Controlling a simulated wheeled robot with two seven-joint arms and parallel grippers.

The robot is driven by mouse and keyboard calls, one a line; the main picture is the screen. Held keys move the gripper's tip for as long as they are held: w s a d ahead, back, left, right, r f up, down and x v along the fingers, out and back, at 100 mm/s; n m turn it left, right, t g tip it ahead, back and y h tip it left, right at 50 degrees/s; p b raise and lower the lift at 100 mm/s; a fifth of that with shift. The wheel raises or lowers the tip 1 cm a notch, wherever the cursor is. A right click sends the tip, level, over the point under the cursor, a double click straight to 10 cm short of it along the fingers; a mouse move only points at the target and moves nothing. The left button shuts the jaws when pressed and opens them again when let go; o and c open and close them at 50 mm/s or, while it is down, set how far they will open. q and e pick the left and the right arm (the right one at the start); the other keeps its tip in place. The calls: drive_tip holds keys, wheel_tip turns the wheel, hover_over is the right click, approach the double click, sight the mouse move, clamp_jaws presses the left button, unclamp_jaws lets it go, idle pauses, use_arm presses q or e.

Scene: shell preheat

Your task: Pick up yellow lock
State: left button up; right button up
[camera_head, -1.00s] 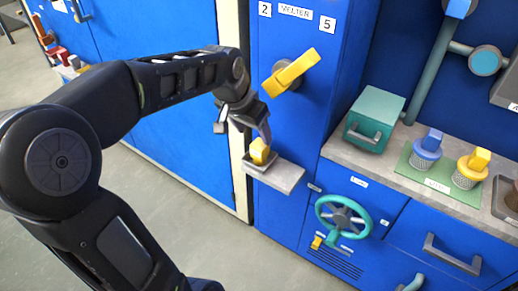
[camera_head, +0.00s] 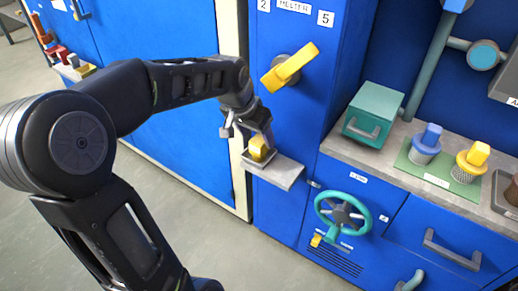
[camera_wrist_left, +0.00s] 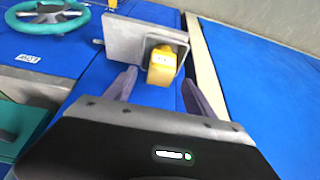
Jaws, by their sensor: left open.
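The yellow lock (camera_head: 258,148) sits on a small grey ledge (camera_head: 284,175) that sticks out from the front of the blue cabinet. My left gripper (camera_head: 258,143) is close to the lock, partly covering it in the head view. In the left wrist view the lock (camera_wrist_left: 163,64) lies just beyond and between the tips of the open fingers (camera_wrist_left: 157,85), against the grey ledge (camera_wrist_left: 130,42). Nothing is held in the left gripper. My right gripper is in neither view.
A yellow handle (camera_head: 290,68) sticks out of the blue cabinet above the ledge. A teal wheel (camera_head: 343,214) is low on the right. A grey counter (camera_head: 400,140) holds a teal box (camera_head: 374,117) and a blue and a yellow plug (camera_head: 471,163). Floor is clear at lower left.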

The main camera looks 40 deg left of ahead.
sight(259, 140)
use_arm(q)
drive_tip(key=x, duration=0.3)
drive_tip(key=shift+w+f+b, duration=0.2)
drive_tip(key=shift+f+b, duration=0.15)
drive_tip(key=shift+c, duration=0.3)
clamp_jaws()
idle(0.5)
